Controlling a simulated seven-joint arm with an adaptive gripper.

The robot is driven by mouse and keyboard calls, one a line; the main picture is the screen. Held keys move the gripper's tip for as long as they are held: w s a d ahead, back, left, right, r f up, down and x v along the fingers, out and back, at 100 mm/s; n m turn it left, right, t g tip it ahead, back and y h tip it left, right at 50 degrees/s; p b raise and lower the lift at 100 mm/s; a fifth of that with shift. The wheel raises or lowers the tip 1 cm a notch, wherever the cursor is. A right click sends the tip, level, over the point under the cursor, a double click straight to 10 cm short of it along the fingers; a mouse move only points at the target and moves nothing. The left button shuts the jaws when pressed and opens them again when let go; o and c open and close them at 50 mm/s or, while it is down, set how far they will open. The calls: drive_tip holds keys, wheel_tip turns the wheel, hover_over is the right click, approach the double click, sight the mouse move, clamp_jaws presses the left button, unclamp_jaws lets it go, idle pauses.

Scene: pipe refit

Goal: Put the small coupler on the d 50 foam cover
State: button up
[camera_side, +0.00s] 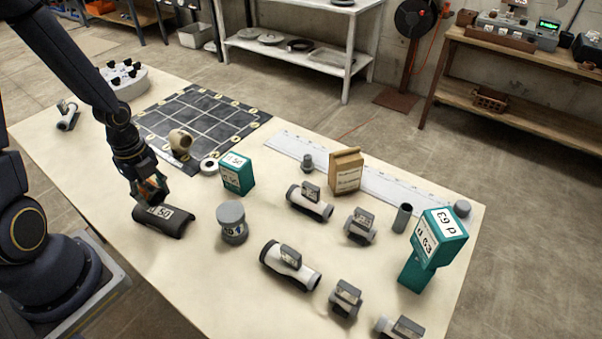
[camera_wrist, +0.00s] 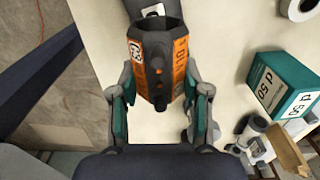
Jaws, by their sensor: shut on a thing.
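The small coupler, which I take to be the dark grey faceted piece with orange label bands, is in my gripper (camera_side: 150,187). In the wrist view the coupler (camera_wrist: 157,62) stands between the two fingers of my gripper (camera_wrist: 160,104), which are shut on it. The d 50 foam cover (camera_side: 172,224) is a dark rounded shell with a white label, lying on the table right below my gripper. In the wrist view the cover (camera_wrist: 138,8) shows at the top, partly hidden behind the coupler. I cannot tell whether the coupler touches the cover.
A teal d 50 box (camera_side: 237,173) and a grey-lidded jar (camera_side: 232,222) stand right of the cover. A teal d 63 box (camera_side: 440,237), several pipe fittings and a brown box (camera_side: 345,171) stand farther right. A dark grid mat (camera_side: 212,112) lies behind. The table's near left is clear.

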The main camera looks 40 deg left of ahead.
sight(156, 200)
drive_tip(key=shift+f, duration=2.35)
drive_tip(key=o, duration=1.2)
drive_tip(key=shift+f, duration=0.1)
drive_tip(key=shift+c, duration=0.2)
